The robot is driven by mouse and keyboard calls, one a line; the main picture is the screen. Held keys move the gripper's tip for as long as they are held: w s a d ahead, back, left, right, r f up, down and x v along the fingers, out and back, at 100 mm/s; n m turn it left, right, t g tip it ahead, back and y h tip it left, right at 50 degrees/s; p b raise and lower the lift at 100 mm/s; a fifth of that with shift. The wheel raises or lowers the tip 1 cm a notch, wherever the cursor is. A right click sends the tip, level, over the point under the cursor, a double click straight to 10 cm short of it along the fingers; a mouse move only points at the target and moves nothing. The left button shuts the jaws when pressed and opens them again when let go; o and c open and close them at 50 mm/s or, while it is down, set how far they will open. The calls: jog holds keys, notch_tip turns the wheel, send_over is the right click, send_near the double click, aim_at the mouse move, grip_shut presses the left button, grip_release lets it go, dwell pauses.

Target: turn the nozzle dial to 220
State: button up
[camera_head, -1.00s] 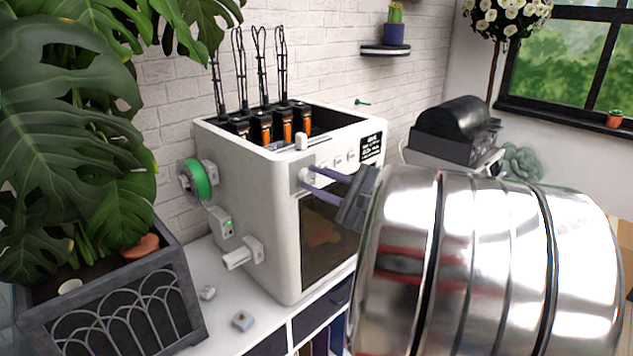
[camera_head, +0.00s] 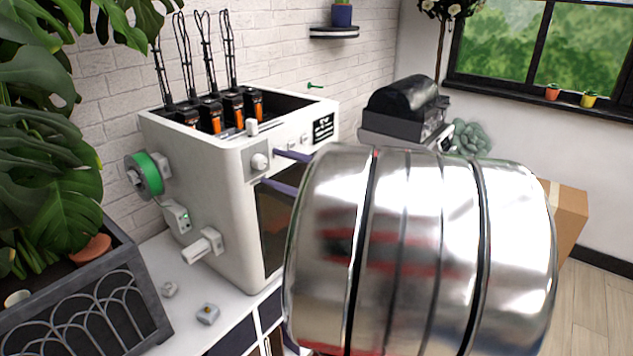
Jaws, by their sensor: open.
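The white 3D printer (camera_head: 215,190) stands on a white cabinet. A round pale dial (camera_head: 259,161) sits on a grey plate at the upper left of its front; any marks or numbers around it are too small to read. My gripper (camera_head: 269,167) is open, with two purple fingers, one higher and one lower, just right of the dial in the picture. The dial shows clear of them, not gripped; the exact depth gap cannot be told. My silvery arm hides much of the printer's front and the gripper's body.
A green filament spool (camera_head: 149,174) and a white spout-like part (camera_head: 202,246) stick out on the printer's left side. Smaller knobs (camera_head: 291,144) line the front, right of the dial. A planter (camera_head: 80,290) stands at left, a black-topped machine (camera_head: 404,110) at right.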

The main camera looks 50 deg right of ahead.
jog(key=s+d, duration=0.1)
jog(key=s, duration=1)
dwell(0.6)
jog(key=w+a+f+n+g+y, duration=0.1)
jog(key=w+a+f+n+g, duration=0.4)
jog(key=a, duration=0.3)
jog(key=w+a+f+n+g+y, duration=0.1)
jog(key=w+a+f+n+g, duration=0.1)
jog(key=a+f+n+g, duration=0.55)
jog(key=s+a+n+h, duration=0.2)
jog(key=s+a+n, duration=0.2)
jog(key=a, duration=0.5)
jog(key=s+a+n+h, duration=0.1)
jog(key=s+a+n, duration=0.4)
jog(key=a+n, duration=0.3)
jog(key=shift+a+n+h, duration=0.35)
jog(key=shift+h, duration=0.05)
jog(key=shift+c, duration=0.2)
